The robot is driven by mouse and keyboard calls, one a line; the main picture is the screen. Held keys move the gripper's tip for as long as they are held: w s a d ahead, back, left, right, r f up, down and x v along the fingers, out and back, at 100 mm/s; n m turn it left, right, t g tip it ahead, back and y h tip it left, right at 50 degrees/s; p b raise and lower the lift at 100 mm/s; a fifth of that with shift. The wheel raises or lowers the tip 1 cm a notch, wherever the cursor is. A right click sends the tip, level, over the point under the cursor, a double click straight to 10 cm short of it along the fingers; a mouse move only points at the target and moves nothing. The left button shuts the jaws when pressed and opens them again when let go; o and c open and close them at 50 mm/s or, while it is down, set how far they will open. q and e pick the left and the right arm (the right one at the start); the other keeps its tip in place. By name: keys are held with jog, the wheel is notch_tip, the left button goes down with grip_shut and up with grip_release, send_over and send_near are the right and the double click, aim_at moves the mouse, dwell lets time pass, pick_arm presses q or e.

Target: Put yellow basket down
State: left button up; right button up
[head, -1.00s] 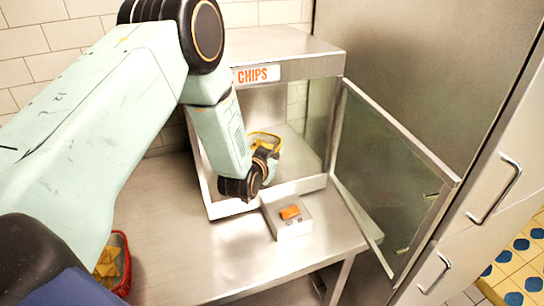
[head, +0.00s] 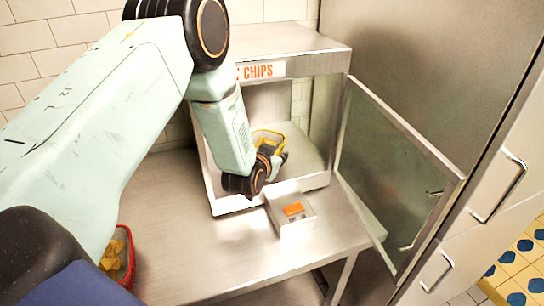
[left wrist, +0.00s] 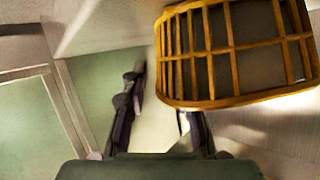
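The yellow basket (head: 268,134) is inside the metal chips cabinet (head: 322,181), partly hidden behind my left gripper. In the left wrist view the yellow wire basket (left wrist: 235,48) fills the upper right. My left gripper (head: 279,161) is inside the cabinet's open front, at the near side of the basket. In the left wrist view the left gripper (left wrist: 160,105) has its fingers apart, with nothing seen between them. The right finger is close to the basket's lower edge; I cannot tell whether they touch. My right gripper is not in view.
The cabinet's glass door (head: 395,165) stands open to the right. A small box with an orange top (head: 293,210) is on the metal counter (head: 190,240) in front. A red basket of chips (head: 125,258) is at lower left, partly hidden by my arm.

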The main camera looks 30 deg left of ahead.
pick_arm(q)
jog(key=v, duration=1.2)
jog(key=shift+b, duration=0.3)
